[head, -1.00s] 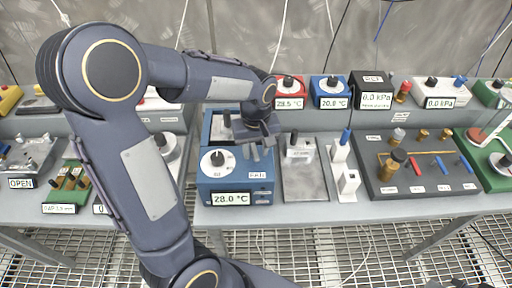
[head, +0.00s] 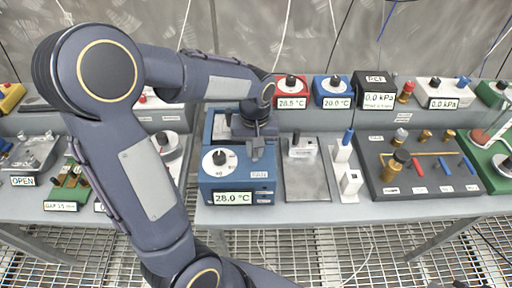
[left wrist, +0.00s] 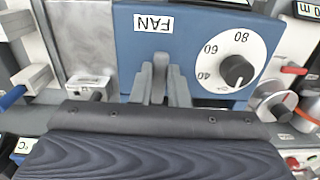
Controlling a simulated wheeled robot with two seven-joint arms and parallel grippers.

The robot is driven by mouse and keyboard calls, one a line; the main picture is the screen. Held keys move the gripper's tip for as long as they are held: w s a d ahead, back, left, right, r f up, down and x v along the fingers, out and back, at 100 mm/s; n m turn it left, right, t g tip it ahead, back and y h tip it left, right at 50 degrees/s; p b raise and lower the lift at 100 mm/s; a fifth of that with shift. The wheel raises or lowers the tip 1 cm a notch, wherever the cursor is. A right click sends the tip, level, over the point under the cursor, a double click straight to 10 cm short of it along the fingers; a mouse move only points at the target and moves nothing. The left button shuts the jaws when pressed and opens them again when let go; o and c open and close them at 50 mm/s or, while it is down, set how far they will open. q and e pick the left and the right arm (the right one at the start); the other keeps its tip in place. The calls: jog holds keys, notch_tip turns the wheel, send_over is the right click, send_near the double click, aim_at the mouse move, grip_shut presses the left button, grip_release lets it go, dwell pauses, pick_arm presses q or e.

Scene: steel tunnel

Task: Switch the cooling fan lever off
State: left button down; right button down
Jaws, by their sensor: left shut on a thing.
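The blue fan unit (head: 222,188) stands on the bench in the head view, with a white dial and a 28.0 °C display. It also shows in the left wrist view (left wrist: 190,45), with the FAN label (left wrist: 154,22) upside down. My left gripper (head: 257,153) is over the right side of this unit, by the FAN label's column. In the left wrist view its fingers (left wrist: 160,75) are close together just below the label, shut on the fan lever. The lever is mostly hidden between the fingers, so its position cannot be read. My right gripper is not in view.
A grey plate with a white block (head: 300,148) lies right of the unit. White blocks with a blue handle (head: 347,140) stand beyond it. A dark valve panel (head: 420,170) is further right. Red and blue display boxes (head: 331,92) line the back shelf.

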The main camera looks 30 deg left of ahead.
aim_at(255, 153)
pick_arm(q)
jog(key=c, duration=1.4)
grip_release()
notch_tip(255, 153, up, 8)
jog(key=shift+f, duration=0.1)
jog(key=s+d+m+t+h, duration=0.2)
jog(key=s, duration=0.6)
jog(key=s+d+f+m+t+h, duration=0.1)
jog(key=s+d+m+t, duration=0.1)
jog(key=s, duration=0.6)
jog(key=shift+d+t+h, duration=0.35)
jog(key=shift+t+h, duration=0.05)
jog(key=shift+t, duration=0.4)
